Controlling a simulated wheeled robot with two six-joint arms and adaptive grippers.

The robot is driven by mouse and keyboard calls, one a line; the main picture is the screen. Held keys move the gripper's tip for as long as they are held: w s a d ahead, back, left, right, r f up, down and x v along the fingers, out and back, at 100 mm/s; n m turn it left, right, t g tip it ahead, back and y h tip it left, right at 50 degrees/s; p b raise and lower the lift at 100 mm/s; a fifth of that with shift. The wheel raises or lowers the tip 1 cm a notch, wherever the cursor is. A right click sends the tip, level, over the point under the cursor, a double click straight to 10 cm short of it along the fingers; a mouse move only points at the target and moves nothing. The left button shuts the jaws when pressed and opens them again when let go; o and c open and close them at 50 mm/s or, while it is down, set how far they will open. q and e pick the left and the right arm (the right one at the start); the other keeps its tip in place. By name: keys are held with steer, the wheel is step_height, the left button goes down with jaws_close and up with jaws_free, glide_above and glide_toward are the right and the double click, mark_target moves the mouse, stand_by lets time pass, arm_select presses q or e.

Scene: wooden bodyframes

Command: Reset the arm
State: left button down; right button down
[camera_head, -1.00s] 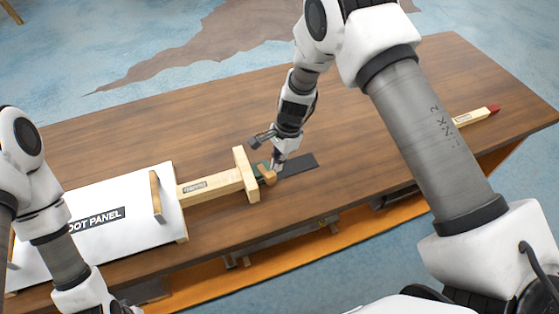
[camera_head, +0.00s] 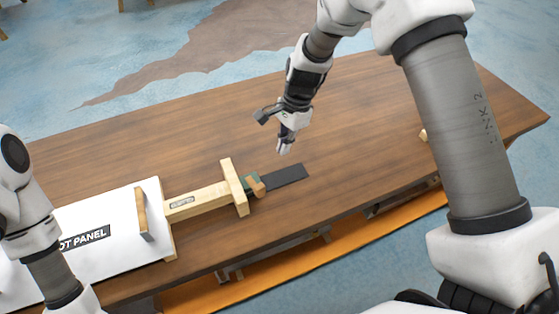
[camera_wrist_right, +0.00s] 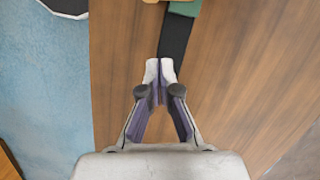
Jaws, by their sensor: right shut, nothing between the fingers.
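My right gripper (camera_head: 284,149) is shut and empty above the wooden table (camera_head: 370,135). In the right wrist view the right gripper's pale fingertips (camera_wrist_right: 160,70) meet, with the dark strip (camera_wrist_right: 174,38) beyond them. A green and tan part sits at that piece's end, apart from my gripper. My left arm shows at the left edge, but its gripper is out of view.
A white panel (camera_head: 120,215) with a black label and a wooden handle (camera_head: 142,214) lies at the table's left. An orange shelf (camera_head: 300,268) runs below the front edge. The table's back middle is clear.

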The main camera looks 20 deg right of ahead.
steer(key=g+b, duration=0.2)
steer(key=g, duration=0.2)
glide_toward(313, 225)
steer(key=shift+n+h, duration=0.3)
steer(key=shift+h, duration=0.1)
steer(key=s+a+f, duration=0.1)
steer(key=f, duration=0.1)
steer(key=s+a+f, duration=0.1)
steer(key=s+f, duration=0.1)
steer(key=s+a+f, duration=0.1)
steer(key=s+f, duration=0.1)
steer(key=s+d+f+n+h, duration=0.1)
steer(key=s+f+n, duration=0.25)
steer(key=s, duration=0.45)
steer(key=s+d+f+n+h, duration=0.1)
steer(key=s+d+f+n, duration=0.2)
steer(key=s, duration=0.6)
steer(key=w+n+t, duration=0.1)
steer(key=n, duration=0.1)
steer(key=w+a+n+t, duration=0.1)
steer(key=w+n+t, duration=0.1)
steer(key=n, duration=0.1)
steer(key=w+n+t, duration=0.1)
steer(key=n, duration=0.1)
steer(key=shift+w+a+r+t, duration=0.25)
steer(key=shift+w+r+t, duration=0.05)
steer(key=shift+r+t, duration=0.1)
